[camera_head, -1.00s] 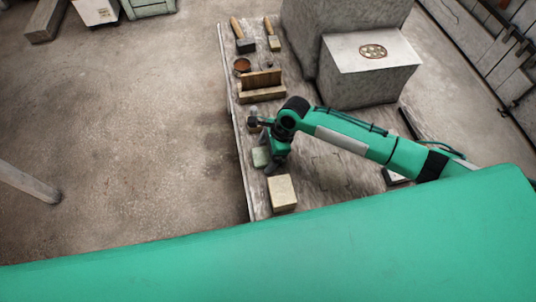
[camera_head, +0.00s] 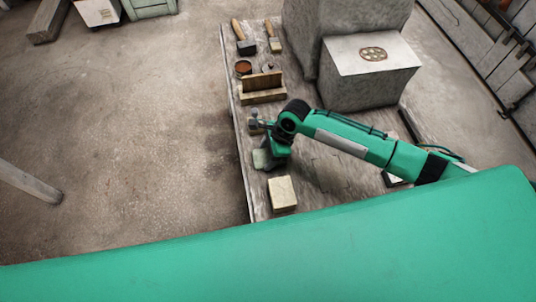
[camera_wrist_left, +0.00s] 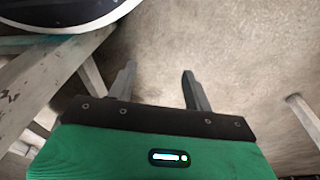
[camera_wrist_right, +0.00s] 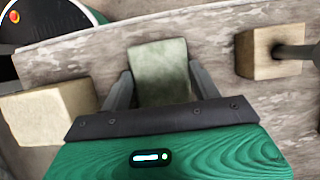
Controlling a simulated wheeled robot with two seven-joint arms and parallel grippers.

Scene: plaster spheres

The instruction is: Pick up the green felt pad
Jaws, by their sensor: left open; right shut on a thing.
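The green felt pad (camera_wrist_right: 160,72) is a pale grey-green block in the right wrist view, between the two fingers of my right gripper (camera_wrist_right: 162,85). My right gripper is shut on it. In the head view the pad (camera_head: 262,159) shows partly at the table's left edge, with my right gripper (camera_head: 268,158) over it and hiding part of it. Whether the pad touches the table is hard to tell. My left gripper (camera_wrist_left: 160,82) is open and empty in the left wrist view, above bare floor; the head view does not show it.
A cream block (camera_head: 282,193) lies near the pad on the table (camera_head: 325,175); it also shows in the right wrist view (camera_wrist_right: 48,112). A wooden-headed mallet (camera_wrist_right: 262,54) lies on the other side. A wooden holder (camera_head: 262,95) and large stone blocks (camera_head: 370,75) stand farther back.

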